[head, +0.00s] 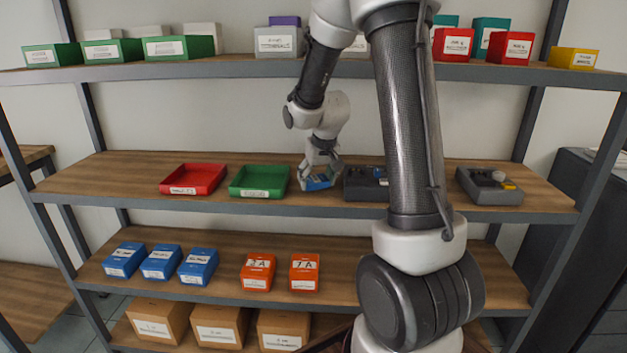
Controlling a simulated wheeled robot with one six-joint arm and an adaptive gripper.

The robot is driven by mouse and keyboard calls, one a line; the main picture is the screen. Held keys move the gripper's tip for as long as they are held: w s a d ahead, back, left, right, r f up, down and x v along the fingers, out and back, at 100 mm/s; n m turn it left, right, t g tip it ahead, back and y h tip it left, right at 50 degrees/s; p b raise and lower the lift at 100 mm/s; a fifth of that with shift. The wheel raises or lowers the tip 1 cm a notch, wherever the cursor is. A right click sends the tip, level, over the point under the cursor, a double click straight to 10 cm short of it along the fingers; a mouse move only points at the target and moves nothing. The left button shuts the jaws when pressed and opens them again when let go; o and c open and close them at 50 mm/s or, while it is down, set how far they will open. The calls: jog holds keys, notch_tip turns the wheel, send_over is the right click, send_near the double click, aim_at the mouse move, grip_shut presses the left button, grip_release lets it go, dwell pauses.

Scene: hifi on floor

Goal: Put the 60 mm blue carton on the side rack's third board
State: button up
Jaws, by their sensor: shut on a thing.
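My gripper (320,174) is at the middle board of the rack in front of me, pointing down. It is shut on a small blue carton (318,183), just right of the green tray. The fingers hide part of the carton, and I cannot tell whether it touches the board. Several blue cartons (161,262) with white labels stand on the board below, at the left. A side rack (22,157) shows only in part at the left edge, with a lower board (35,300) beneath; its third board cannot be told.
A red tray (193,179), a green tray (259,181) and dark grey holders (488,186) stand on the middle board (110,178). Orange cartons (258,272) and brown boxes (220,325) are below. Green bins (180,48) and red bins (512,46) line the top board.

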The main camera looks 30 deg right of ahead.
jog(key=shift+f, duration=0.8)
jog(key=shift+f, duration=0.1)
jog(key=o, duration=0.9)
jog(key=shift+c, duration=0.2)
jog(key=shift+r, duration=0.25)
jog(key=d+v, duration=0.1)
jog(key=v, duration=0.7)
jog(key=s+a+r, duration=0.2)
jog(key=s+r, duration=0.1)
jog(key=s, duration=0.5)
jog(key=s+a+r+n, duration=0.1)
jog(key=s+a+r, duration=0.2)
jog(key=s, duration=0.6)
jog(key=s+a+r+n, duration=0.1)
jog(key=s+a+r, duration=0.1)
jog(key=s, duration=0.6)
jog(key=shift+s+a+r+y, duration=0.25)
jog(key=shift+a+r+y, duration=0.05)
jog(key=shift+r+y, duration=0.15)
